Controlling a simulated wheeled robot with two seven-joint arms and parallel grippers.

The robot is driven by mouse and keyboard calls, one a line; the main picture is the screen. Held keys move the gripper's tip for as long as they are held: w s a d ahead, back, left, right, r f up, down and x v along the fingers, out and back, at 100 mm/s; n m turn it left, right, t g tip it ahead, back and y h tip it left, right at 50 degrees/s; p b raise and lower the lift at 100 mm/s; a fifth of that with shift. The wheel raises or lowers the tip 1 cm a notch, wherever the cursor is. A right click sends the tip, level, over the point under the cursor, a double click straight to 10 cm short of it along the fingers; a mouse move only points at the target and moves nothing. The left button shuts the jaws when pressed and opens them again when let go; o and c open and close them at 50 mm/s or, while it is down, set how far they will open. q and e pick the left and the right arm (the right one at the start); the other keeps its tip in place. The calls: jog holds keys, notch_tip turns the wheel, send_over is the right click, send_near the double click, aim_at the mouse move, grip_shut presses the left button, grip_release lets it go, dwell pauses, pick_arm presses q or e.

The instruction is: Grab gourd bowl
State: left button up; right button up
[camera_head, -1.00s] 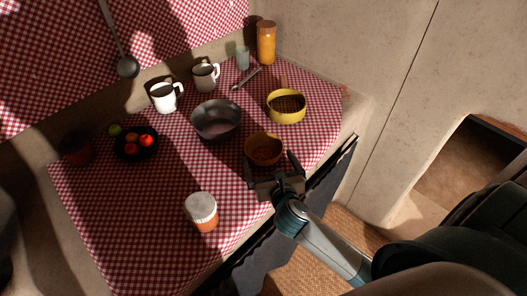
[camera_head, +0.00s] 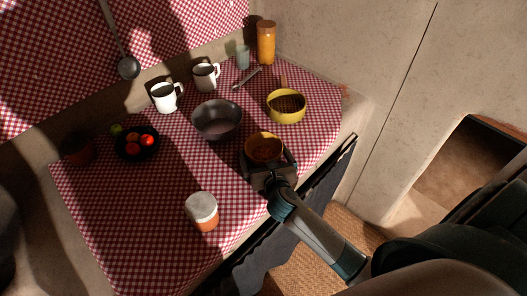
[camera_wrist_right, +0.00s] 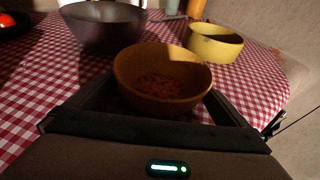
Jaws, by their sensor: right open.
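The gourd bowl (camera_head: 264,147) is an orange-brown round bowl with small reddish bits inside. It stands upright on the checked cloth near the counter's front edge. My right gripper (camera_head: 268,166) is open, with its fingers on either side of the bowl. In the right wrist view the bowl (camera_wrist_right: 162,78) sits between the two spread fingers (camera_wrist_right: 160,108), in front of the palm. Whether the fingers touch the bowl I cannot tell. My left gripper is not in view.
A dark metal bowl (camera_head: 216,120) stands just behind and left. A yellow pot (camera_head: 286,107) stands behind and right. A white-lidded jar (camera_head: 202,212) is at the front left. Two mugs, a black plate of fruit (camera_head: 136,152) and an amber jar (camera_head: 266,43) stand farther off.

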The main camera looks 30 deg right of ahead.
aim_at(260, 137)
jog(key=shift+w+f, duration=0.1)
jog(key=shift+w, duration=0.1)
dwell(0.3)
jog(key=c, duration=1)
jog(key=shift+r, duration=0.75)
notch_tip(260, 137, up, 2)
jog(key=shift+r, duration=0.2)
jog(key=s+d+r, duration=0.1)
jog(key=s+r, duration=0.1)
jog(key=s, duration=0.1)
jog(key=s+d+r, duration=0.2)
jog(key=s, duration=0.2)
jog(key=s+d+r+b, duration=0.1)
jog(key=s+d+r, duration=0.1)
jog(key=s+r, duration=0.1)
jog(key=shift+s+d+r, duration=0.1)
jog(key=shift+s+d, duration=0.05)
jog(key=shift+s, duration=0.15)
jog(key=shift+c, duration=0.2)
